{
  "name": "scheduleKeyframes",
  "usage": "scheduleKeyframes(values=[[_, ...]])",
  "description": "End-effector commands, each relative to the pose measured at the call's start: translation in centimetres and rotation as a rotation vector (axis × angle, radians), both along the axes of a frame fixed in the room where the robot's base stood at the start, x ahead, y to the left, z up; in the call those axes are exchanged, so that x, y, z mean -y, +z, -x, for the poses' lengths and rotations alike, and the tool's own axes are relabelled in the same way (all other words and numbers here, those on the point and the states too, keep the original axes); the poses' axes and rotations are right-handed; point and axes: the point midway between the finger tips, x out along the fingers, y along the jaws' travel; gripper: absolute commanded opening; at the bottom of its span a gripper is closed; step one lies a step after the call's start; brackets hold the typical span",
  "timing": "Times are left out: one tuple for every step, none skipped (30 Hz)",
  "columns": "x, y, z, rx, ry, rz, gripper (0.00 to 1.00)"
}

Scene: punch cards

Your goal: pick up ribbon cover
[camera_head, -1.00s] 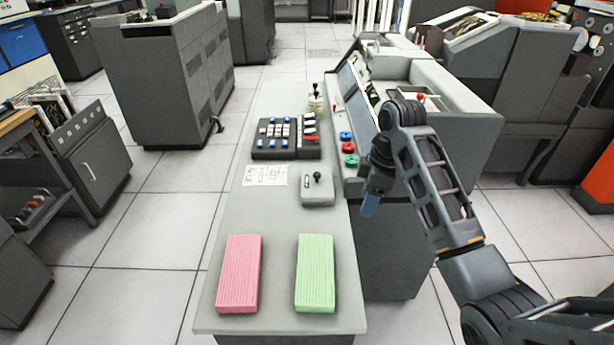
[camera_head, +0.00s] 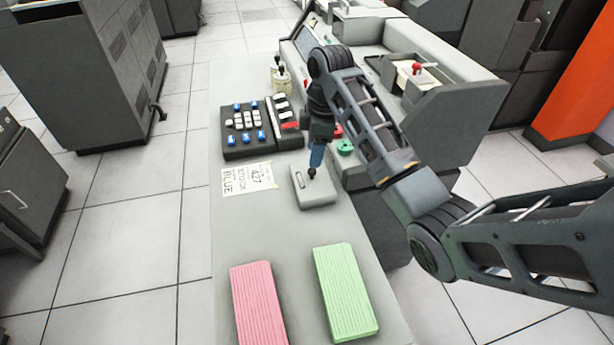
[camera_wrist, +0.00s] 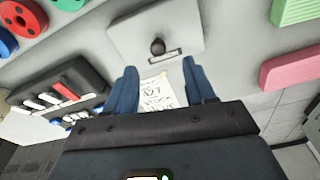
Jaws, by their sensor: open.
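A grey box-shaped piece with a black knob on top, which looks like the ribbon cover (camera_head: 316,194), lies on the grey counter. It also shows at the top of the wrist view (camera_wrist: 185,25), with a small slotted label plate by its knob. My gripper (camera_head: 316,160) has blue fingers and appears close over the knob in the head view. In the wrist view my gripper (camera_wrist: 160,70) is open and empty, its two fingers spread apart. The cover and its knob lie beyond the fingertips there, not between them.
A printed card (camera_head: 249,178) lies left of the cover. A black keypad (camera_head: 262,127) stands behind it. Pink (camera_head: 258,305) and green (camera_head: 346,292) card stacks lie in front. A console (camera_head: 440,115) with coloured reels, including a green one (camera_head: 345,147), borders the right side.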

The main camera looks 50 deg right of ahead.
Motion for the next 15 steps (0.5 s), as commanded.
scheduleKeyframes(values=[[-0.1, -0.6, 0.0, -0.002, 0.000, -0.001, 0.54], [-0.1, -0.8, 0.0, -0.002, 0.000, -0.001, 0.54], [-0.1, -1.2, 0.0, -0.002, -0.001, -0.001, 0.54], [0.0, -1.5, 0.0, -0.002, -0.001, -0.001, 0.54], [0.0, -1.8, 0.0, -0.004, -0.002, -0.001, 0.54], [0.0, -2.4, -0.1, -0.003, -0.002, -0.002, 0.54], [0.1, -2.9, -0.1, -0.004, -0.002, -0.002, 0.54], [0.1, -3.3, -0.1, -0.004, -0.002, -0.001, 0.54], [0.1, -3.9, -0.1, -0.004, -0.002, -0.001, 0.54], [0.1, -4.4, -0.2, -0.004, -0.002, -0.001, 0.54], [0.1, -4.7, -0.3, -0.002, -0.002, -0.001, 0.54], [0.0, -5.1, -0.3, -0.002, -0.001, -0.001, 0.54], [0.0, -5.4, -0.3, -0.001, -0.001, 0.000, 0.54], [0.0, -5.6, -0.4, -0.001, -0.001, 0.000, 0.54], [0.0, -5.8, -0.4, -0.001, -0.001, 0.001, 0.54]])
